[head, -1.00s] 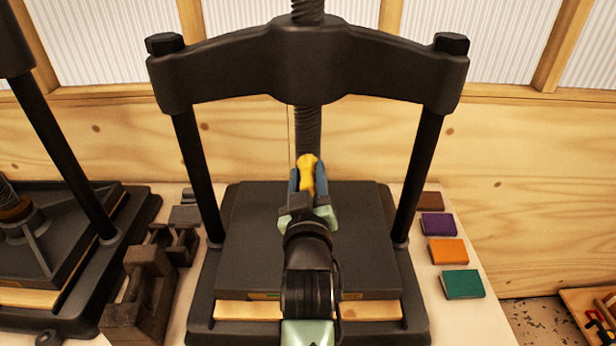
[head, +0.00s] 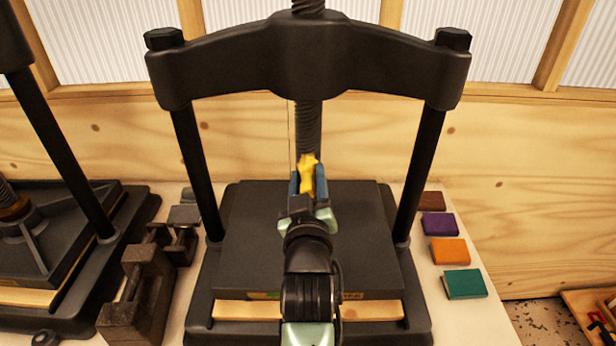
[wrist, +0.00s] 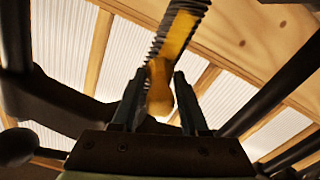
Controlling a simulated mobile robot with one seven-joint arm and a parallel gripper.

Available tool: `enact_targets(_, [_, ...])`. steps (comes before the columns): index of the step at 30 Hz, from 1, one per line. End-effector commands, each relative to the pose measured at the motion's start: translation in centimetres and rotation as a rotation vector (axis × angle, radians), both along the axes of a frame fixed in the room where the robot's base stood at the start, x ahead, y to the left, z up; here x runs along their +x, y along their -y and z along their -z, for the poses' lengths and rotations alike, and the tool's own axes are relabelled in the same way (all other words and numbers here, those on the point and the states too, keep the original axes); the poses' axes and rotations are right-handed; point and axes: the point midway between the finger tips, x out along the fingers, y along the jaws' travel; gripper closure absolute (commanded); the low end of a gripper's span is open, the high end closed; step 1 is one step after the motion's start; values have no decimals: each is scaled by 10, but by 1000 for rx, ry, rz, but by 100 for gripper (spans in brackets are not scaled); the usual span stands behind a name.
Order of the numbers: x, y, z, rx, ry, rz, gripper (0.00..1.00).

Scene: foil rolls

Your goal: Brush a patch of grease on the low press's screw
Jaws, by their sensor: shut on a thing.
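My gripper (head: 308,187) is shut on a yellow-handled tool, the brush (head: 307,170), in front of the press's screw. The brush also shows in the wrist view (wrist: 160,88), its yellow handle between the two fingers. The dark threaded screw (head: 309,128) hangs from the press's black crossbeam (head: 220,65) behind the brush. The screw's lower end is hidden behind my gripper.
Black posts (head: 198,170) stand on both sides of my arm. A dark platen (head: 250,240) lies below. Small coloured blocks (head: 449,251) line the right, dark metal weights (head: 140,290) stand left, and a second press (head: 70,270) is further left.

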Motion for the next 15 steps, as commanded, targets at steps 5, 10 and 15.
enact_targets(5, [-1,0,21,0,-3,0,100])
enact_targets(10, [-1,0,28,0,-2,1,100])
enact_targets(15, [-1,0,34,0,-2,1,100])
